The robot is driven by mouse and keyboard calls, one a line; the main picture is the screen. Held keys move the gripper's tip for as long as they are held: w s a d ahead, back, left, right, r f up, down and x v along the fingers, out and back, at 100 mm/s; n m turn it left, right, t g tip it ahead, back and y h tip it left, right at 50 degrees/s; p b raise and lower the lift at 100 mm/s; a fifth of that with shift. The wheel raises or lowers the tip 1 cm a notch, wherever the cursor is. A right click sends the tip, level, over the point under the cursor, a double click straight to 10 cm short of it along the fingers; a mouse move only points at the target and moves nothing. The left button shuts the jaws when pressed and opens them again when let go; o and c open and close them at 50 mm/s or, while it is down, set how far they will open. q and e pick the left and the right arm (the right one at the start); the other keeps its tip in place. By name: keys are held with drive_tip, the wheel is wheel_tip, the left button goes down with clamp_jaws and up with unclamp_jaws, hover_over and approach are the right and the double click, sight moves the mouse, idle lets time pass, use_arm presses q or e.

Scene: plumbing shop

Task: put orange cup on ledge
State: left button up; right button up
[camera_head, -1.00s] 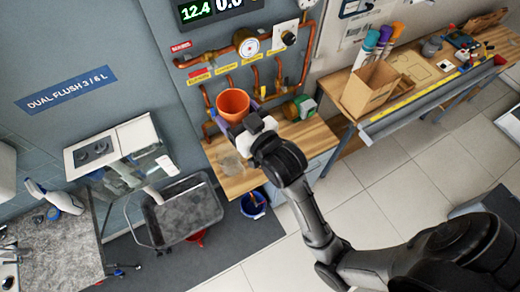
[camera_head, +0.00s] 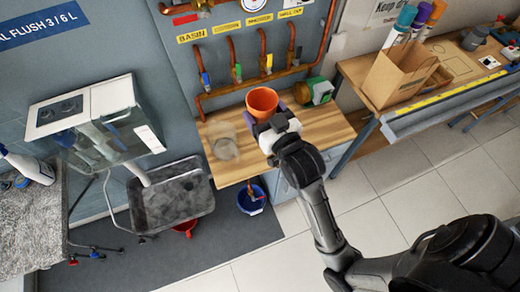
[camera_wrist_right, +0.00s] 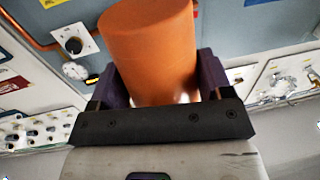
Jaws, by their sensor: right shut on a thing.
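The orange cup (camera_head: 262,101) is upright, open end up, in the head view. My right gripper (camera_head: 266,115) is shut on it, with purple fingers on either side. The cup appears over the back edge of a wooden-topped counter (camera_head: 327,126), in front of the pipe board. I cannot tell how high it is above the wood, or whether this counter is the ledge. In the right wrist view the cup (camera_wrist_right: 150,50) stands between both fingers, its side filling the gap. My left gripper is not in view.
Copper pipes with coloured valves (camera_head: 237,73) run behind the cup. A green-ended fitting (camera_head: 320,91) is close to its right. A blurred transparent object (camera_head: 224,147) is on the counter's left. A blue bucket (camera_head: 251,198) stands below. A paper bag (camera_head: 398,75) sits on the right bench.

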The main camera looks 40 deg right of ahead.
drive_tip(key=s+d+f+m+h+b, duration=0.1)
drive_tip(key=s+d+f+h+b, duration=0.15)
drive_tip(key=f+b, duration=1)
drive_tip(key=s+d+f+m+h+b, duration=0.15)
drive_tip(key=d+f+b, duration=0.25)
drive_tip(key=f+b, duration=0.85)
drive_tip(key=shift+n+g+y, duration=0.25)
drive_tip(key=shift+g+y, duration=0.05)
drive_tip(key=shift+w+d+f+b, duration=0.2)
drive_tip(key=shift+w+f+b, duration=0.7)
drive_tip(key=shift+w+f, duration=1.1)
drive_tip(key=shift+w+d+f+b, duration=0.25)
drive_tip(key=shift+w+f+b, duration=0.7)
drive_tip(key=shift+w+f, duration=1.1)
drive_tip(key=shift+w+d+f+b, duration=0.2)
drive_tip(key=shift+w+f+b, duration=0.7)
drive_tip(key=shift+w+f, duration=1.1)
drive_tip(key=shift+s+f, duration=0.35)
drive_tip(key=shift+s, duration=0.1)
drive_tip(key=shift+f, duration=0.1)
drive_tip(key=o, duration=0.4)
drive_tip(key=shift+f, duration=0.1)
drive_tip(key=o, duration=0.5)
